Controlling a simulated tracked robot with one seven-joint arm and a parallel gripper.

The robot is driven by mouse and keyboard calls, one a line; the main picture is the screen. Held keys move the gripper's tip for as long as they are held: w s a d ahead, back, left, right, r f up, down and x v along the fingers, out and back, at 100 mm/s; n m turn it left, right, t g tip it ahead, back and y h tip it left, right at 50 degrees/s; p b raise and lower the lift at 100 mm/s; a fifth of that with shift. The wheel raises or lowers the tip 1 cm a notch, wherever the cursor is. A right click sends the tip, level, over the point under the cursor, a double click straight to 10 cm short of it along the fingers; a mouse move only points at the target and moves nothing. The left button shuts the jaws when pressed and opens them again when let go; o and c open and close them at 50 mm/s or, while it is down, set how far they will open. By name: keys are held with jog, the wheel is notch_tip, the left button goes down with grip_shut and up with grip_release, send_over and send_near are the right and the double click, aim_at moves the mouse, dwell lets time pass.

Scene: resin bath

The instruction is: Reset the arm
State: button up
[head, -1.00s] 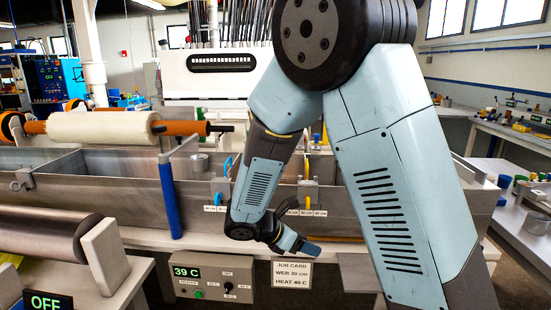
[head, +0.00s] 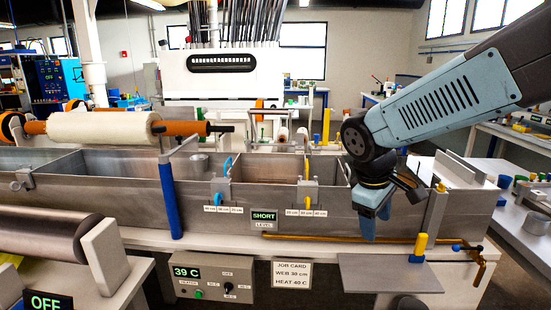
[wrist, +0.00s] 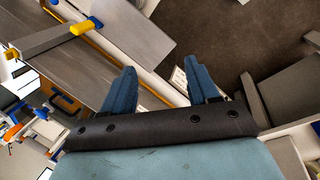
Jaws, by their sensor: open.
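My gripper (head: 370,218) hangs fingers-down in front of the right part of the metal bath (head: 335,215) in the head view. In the wrist view my gripper (wrist: 162,85) shows two blue fingers spread apart with nothing between them. My arm reaches in from the upper right. The wrist housing hides part of the bath's right end.
A control box (head: 215,280) reads 39 C, beside a job card (head: 291,274) saying web 30 cm, heat 40 C. A level display (head: 264,219) reads SHORT. A roller (head: 100,127) lies left.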

jog(key=s+d+r+m+t+y, duration=0.2)
jog(key=s+r+m+t, duration=0.1)
jog(key=s+r+m, duration=0.4)
jog(key=shift+s+m+t+y, duration=0.3)
jog(key=shift+s+m+y, duration=0.1)
jog(key=shift+s+m, duration=0.4)
jog(key=shift+d, duration=0.1)
